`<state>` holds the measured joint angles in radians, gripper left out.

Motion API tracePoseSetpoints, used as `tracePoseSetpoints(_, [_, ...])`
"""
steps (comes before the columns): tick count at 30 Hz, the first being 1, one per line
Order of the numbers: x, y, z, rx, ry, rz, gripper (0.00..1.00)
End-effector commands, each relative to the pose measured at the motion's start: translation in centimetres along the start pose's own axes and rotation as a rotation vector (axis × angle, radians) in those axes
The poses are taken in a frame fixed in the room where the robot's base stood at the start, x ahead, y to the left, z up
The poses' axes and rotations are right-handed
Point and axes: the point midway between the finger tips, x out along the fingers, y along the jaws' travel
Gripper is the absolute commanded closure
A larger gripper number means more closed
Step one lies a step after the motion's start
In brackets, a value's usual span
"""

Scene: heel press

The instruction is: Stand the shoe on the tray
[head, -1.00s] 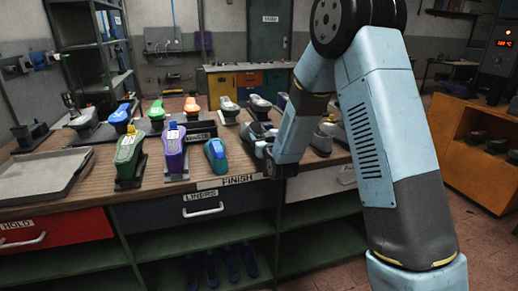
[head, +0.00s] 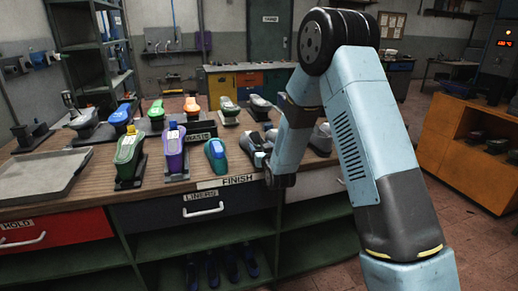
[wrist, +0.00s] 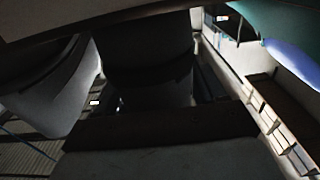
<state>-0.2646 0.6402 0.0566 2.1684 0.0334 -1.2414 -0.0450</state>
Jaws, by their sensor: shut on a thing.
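The grey tray (head: 45,178) lies flat at the left end of the bench, and its floor looks bare. My gripper (head: 258,150) is low over the bench's front edge, right of the teal shoe (head: 215,156) and well right of the tray. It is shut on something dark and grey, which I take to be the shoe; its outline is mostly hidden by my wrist. In the wrist view dark and pale grey shapes fill the middle, too shadowed to separate. A teal and blue shape (wrist: 285,40) shows at the upper right there.
A green shoe (head: 129,157) and a purple shoe (head: 174,148) stand on black bases between my gripper and the tray. More shoes stand behind them, beside the dark WASTE bin (head: 199,132). Drawers and shelves are below the bench.

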Motion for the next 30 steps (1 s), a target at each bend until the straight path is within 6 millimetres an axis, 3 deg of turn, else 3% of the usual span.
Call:
tracePoseSetpoints(8, [0.0, 0.0, 0.0, 0.000, 0.000, 0.000, 0.06])
tracePoseSetpoints(17, [-0.1, -0.1, -0.1, 0.000, 0.000, -0.001, 0.05])
tracePoseSetpoints(23, [-2.3, -0.1, 0.0, 0.000, -0.002, -0.001, 0.05])
tracePoseSetpoints(30, [-7.0, -0.1, -0.1, 0.000, -0.002, -0.001, 0.05])
